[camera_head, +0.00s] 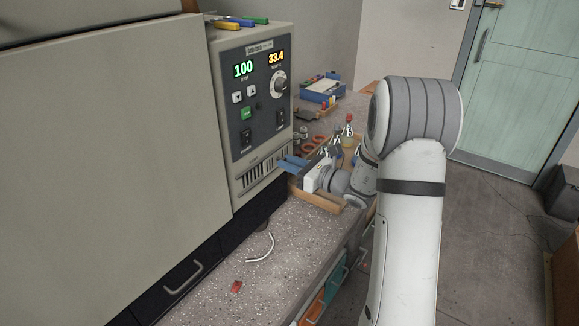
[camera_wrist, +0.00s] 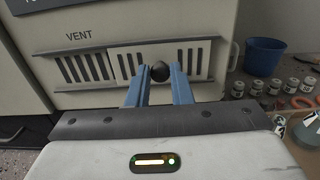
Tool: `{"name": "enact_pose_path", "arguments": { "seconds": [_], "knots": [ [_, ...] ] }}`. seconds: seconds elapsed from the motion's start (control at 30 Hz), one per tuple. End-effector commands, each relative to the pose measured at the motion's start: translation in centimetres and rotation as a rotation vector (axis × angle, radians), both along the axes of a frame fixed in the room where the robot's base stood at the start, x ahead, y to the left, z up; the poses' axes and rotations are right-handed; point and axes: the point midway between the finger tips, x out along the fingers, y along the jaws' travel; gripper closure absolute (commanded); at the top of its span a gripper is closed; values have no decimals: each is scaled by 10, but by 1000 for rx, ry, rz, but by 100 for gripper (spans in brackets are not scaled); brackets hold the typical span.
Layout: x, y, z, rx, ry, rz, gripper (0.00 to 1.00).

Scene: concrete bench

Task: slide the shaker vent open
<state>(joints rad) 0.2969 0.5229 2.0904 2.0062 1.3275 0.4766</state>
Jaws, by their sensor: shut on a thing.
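The shaker (camera_head: 252,100) is a beige cabinet with a dark control panel showing 100 and 33.4. Its vent (camera_head: 262,174) is low on the front. In the wrist view the vent (camera_wrist: 88,66) is a slotted strip under the word VENT, with a lighter slotted slide plate (camera_wrist: 193,62) on its right part. A round black knob (camera_wrist: 160,71) stands out from the plate. My gripper (camera_wrist: 160,82) has its two blue fingers on either side of the knob, shut on it. In the head view my gripper (camera_head: 291,163) reaches the vent from the right.
A wooden tray (camera_head: 318,198) lies under my wrist, with bottles (camera_head: 347,131) behind it. A blue cup (camera_wrist: 264,57) and several small jars (camera_wrist: 272,88) stand right of the vent. A red piece (camera_head: 237,286) and a white curved strip (camera_head: 262,249) lie on the bench in front.

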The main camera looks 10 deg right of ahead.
Motion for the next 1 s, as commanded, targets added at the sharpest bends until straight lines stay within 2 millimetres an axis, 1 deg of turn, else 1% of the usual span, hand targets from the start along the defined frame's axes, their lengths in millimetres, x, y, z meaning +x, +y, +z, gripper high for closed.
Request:
{"name": "enact_pose_path", "arguments": {
  "seconds": [0.03, 0.17, 0.2, 0.4, 0.43, 0.63, 0.73, 0.87, 1.0],
  "knots": [
    [3, -5, 3, 1, -6, -16, 100],
    [4, -3, 4, 0, -7, -15, 100],
    [4, -2, 4, 0, -7, -14, 77],
    [3, 2, 3, 0, -6, -7, 61],
    [3, 2, 3, 0, -6, -6, 60],
    [2, 4, 2, 0, -4, 0, 60],
    [-1, 1, 1, -1, -4, 0, 60],
    [-14, -13, 1, -1, -4, -4, 60],
    [-32, -30, 1, -1, -5, -4, 60]
  ]
}}
